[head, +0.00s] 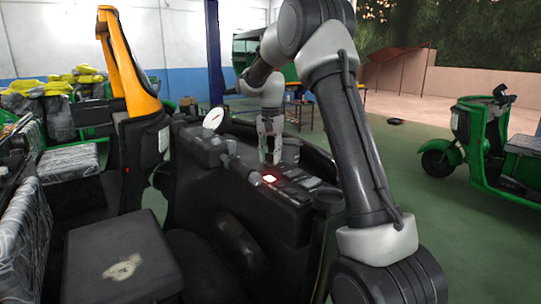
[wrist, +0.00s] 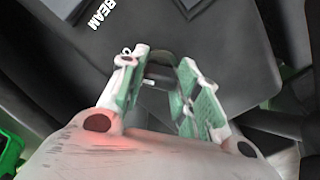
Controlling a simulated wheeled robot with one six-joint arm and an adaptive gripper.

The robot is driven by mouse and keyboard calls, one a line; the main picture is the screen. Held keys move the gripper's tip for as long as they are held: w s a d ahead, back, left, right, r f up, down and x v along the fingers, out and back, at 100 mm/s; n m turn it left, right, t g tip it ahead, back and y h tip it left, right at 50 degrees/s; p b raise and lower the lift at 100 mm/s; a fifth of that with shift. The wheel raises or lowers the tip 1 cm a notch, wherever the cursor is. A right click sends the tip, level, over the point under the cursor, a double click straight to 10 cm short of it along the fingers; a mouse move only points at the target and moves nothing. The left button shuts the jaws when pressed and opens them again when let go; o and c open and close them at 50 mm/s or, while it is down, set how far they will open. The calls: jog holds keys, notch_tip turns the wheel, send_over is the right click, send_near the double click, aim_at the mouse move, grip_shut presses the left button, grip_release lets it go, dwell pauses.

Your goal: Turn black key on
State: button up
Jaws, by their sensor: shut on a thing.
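My gripper (head: 270,158) points down at the black dashboard console (head: 225,180), to the right of the white gauge in the head view. In the wrist view my gripper (wrist: 160,62) has its two green-padded fingers around a small dark part, the black key (wrist: 160,72). The fingers are shut on it, one on each side. In the head view the key is hidden by the fingers, and its turned angle cannot be told.
A white round gauge (head: 213,117) stands to the left. A yellow post (head: 130,65) rises farther left. A green rickshaw (head: 490,150) stands at right, with open floor before it.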

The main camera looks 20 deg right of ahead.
aim_at(271, 154)
jog(key=shift+m, duration=0.4)
jog(key=o, duration=1)
notch_tip(271, 154, up, 12)
dwell(0.5)
